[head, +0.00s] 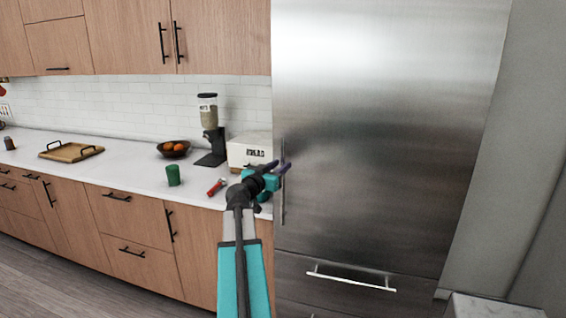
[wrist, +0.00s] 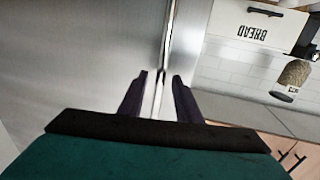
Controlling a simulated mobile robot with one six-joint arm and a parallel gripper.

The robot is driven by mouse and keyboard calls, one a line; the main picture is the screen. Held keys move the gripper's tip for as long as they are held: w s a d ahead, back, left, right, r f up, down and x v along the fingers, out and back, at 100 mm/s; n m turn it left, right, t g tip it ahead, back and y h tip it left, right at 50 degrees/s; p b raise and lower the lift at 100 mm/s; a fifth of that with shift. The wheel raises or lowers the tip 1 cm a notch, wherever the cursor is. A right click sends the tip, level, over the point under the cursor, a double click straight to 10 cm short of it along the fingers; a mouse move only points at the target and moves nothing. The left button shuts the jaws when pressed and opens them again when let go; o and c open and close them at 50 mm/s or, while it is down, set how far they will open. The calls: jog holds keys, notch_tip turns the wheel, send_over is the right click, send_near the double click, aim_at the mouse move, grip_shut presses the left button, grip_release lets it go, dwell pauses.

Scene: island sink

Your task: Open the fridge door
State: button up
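The tall stainless steel fridge door (head: 385,110) is shut in the head view, with a long vertical handle (head: 282,208) at its left edge. My gripper (head: 280,166) is at the handle, near its middle. In the wrist view, the dark fingers (wrist: 159,88) are apart, one on each side of the slim bright handle (wrist: 169,40). A gap shows between the handle and each finger, so the gripper is open around it and not clamped. The handle's lower part in the wrist view is hidden behind the gripper body.
Left of the fridge, a counter (head: 118,178) holds a white bread box (head: 247,150), a coffee grinder (head: 209,130), a fruit bowl (head: 173,149), a green cup (head: 173,175) and a red-handled tool (head: 217,187). A freezer drawer with a horizontal handle (head: 350,281) is below the door.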

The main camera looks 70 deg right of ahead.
jog(key=shift+s+d, duration=0.15)
jog(key=shift+d, duration=1)
jog(key=shift+c, duration=0.4)
grip_shut()
